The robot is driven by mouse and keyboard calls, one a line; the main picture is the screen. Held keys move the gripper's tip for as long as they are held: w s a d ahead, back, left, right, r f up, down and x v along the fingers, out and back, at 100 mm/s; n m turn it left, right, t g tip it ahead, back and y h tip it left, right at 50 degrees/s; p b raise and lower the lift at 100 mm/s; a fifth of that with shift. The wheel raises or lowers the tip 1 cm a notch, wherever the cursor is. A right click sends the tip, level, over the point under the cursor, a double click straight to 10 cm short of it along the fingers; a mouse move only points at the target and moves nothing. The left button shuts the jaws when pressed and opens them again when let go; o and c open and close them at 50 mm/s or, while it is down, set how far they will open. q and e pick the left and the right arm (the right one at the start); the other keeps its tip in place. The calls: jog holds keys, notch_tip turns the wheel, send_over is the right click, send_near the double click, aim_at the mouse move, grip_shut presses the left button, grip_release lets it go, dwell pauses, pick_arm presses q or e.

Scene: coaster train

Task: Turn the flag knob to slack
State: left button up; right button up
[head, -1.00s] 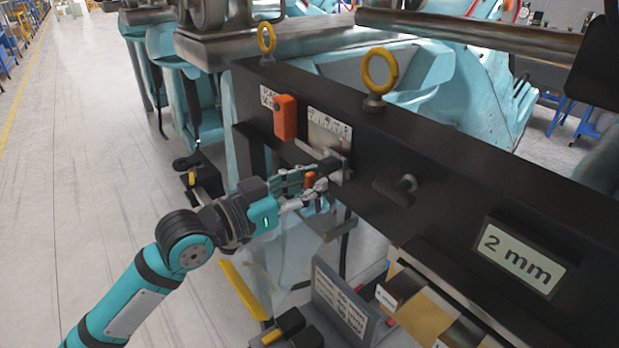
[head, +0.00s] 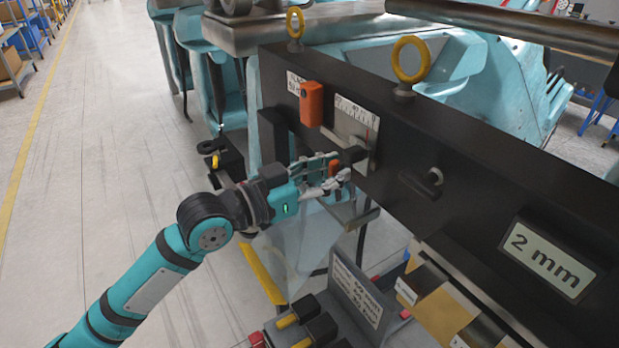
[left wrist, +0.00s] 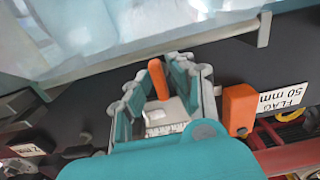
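My left gripper (head: 338,168) is at the front of the dark beam (head: 470,180), just below the gauge. In the left wrist view its fingers (left wrist: 160,85) stand apart. A small orange piece (left wrist: 158,80) shows between them, closer to the left finger; contact is unclear. It also shows among the fingers in the head view (head: 334,168). An orange block (head: 312,103) sits by the label reading FLAG 50 mm (left wrist: 282,97). A white gauge (head: 357,122) with a red needle is beside it. Which part is the flag knob is unclear. My right gripper is out of view.
A black T-handle (head: 422,185) and a 2 mm display (head: 547,257) are right along the beam. Yellow rings (head: 410,60) stand on top. A grey box with a label (head: 355,292) is below. The floor at left is clear.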

pick_arm(q)
jog(key=v, duration=1.1)
jog(key=shift+a, duration=0.2)
